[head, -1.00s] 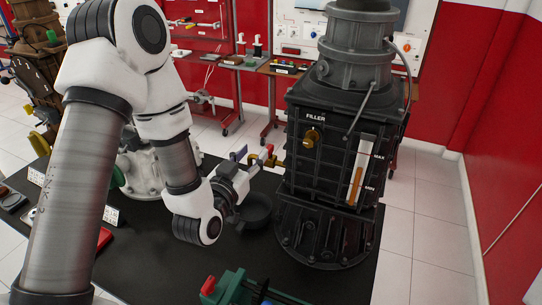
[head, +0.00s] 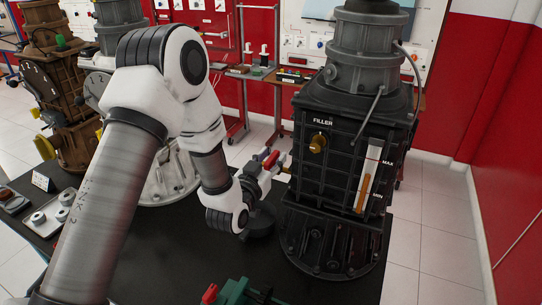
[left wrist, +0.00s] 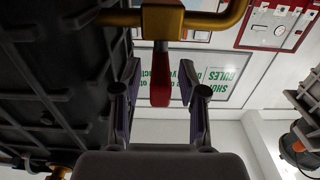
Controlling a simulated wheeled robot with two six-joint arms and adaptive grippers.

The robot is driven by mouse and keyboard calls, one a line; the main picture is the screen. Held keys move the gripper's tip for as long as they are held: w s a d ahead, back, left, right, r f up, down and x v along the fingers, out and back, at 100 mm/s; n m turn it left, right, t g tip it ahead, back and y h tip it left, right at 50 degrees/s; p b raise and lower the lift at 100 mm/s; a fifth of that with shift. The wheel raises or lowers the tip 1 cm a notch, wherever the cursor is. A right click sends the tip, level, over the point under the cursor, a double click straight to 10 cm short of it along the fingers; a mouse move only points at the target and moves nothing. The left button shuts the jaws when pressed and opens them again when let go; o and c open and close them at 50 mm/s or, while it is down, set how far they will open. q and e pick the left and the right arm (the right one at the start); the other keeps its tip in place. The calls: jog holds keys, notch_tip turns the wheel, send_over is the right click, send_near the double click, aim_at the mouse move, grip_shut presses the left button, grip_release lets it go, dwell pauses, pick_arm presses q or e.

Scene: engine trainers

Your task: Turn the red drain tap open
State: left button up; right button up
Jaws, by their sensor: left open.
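The red drain tap (head: 270,160) is a small red lever on a brass fitting at the left side of the black gearbox housing (head: 335,160). In the left wrist view the red lever (left wrist: 160,80) hangs from a brass pipe (left wrist: 205,20) and lies between the fingers. My left gripper (left wrist: 160,72) is open, with one finger on each side of the lever and a visible gap to both. In the head view my left gripper (head: 263,172) is at the tap and partly covers it. My right gripper is out of view.
A dark round pan (head: 260,222) stands on the black bench top (head: 180,265) below the tap. A green object with a red knob (head: 211,292) is at the front edge. A tray of parts (head: 45,228) lies at left. A white housing (head: 168,180) stands behind my arm.

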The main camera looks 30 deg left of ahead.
pick_arm(q)
jog(key=shift+s, duration=0.15)
jog(key=shift+c, duration=1.3)
grip_shut()
